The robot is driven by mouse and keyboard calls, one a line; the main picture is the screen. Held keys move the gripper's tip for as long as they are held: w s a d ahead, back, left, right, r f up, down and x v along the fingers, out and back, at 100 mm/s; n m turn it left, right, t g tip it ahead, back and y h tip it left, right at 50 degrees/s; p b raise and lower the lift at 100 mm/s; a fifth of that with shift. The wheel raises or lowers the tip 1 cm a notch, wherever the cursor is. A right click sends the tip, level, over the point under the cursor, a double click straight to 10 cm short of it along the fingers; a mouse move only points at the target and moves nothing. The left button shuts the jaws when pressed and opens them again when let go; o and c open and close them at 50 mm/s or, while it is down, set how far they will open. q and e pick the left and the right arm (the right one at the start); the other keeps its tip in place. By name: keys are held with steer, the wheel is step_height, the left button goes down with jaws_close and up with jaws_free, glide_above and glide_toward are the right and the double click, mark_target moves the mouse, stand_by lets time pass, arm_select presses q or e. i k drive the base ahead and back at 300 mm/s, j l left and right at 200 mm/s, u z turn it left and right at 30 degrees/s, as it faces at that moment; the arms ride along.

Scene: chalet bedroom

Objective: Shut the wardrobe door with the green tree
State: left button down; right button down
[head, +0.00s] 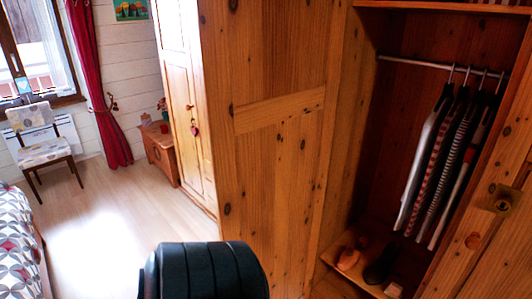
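The pine wardrobe stands open at the right, with its interior (400,120) showing. A large knotty pine panel (275,160) with a crossbar stands to the left of the opening. I cannot tell whether it is a door or the wardrobe's side. Another pine part (485,260) with a brass-coloured fitting (503,198) is cut off at the right edge. No green tree shows on any visible wood. Neither gripper shows. A dark ribbed part at the bottom centre looks like my own arm.
Striped clothes (445,165) hang from a rail, above a low shelf with shoes (349,259). A cabinet front (181,110) with a red heart tag stands beyond the panel. A chair (42,140) and bed (18,245) are at the left. The floor (105,225) between is clear.

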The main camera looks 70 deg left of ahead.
mark_target(269, 70)
steer(key=k+j+u, duration=0.15)
steer(key=j+u, duration=0.25)
steer(key=j, duration=0.9)
steer(key=i+j+u, duration=0.1)
steer(key=j+u, duration=0.25)
steer(key=j, duration=0.95)
steer(key=j+z, duration=0.3)
steer(key=j, duration=0.25)
steer(key=k+j+z, duration=0.1)
steer(key=j+z, duration=0.15)
steer(key=j, duration=0.25)
steer(key=k+j+z, duration=0.15)
steer(key=j+z, duration=0.15)
steer(key=j, duration=0.2)
